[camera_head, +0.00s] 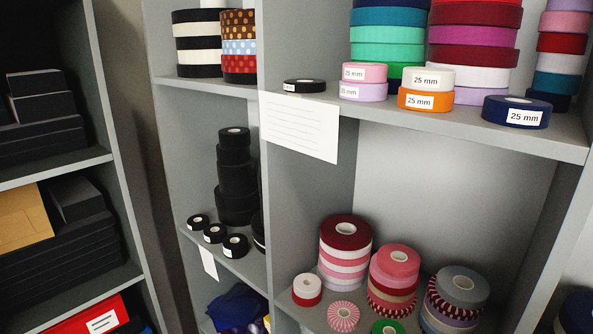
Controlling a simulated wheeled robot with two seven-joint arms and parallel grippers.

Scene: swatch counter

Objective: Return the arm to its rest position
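Neither of my arms nor my grippers shows in the head view. The view is filled by a grey shelf unit (265,150) with rolls of ribbon on its boards. Whether either gripper holds anything cannot be seen.
Ribbon rolls stand near the shelf edges, among them a navy roll (516,112) and a red-topped stack (345,250). A paper sheet (300,128) hangs from the upper board. A second shelf (112,150) with dark boxes stands at left, a narrow gap between.

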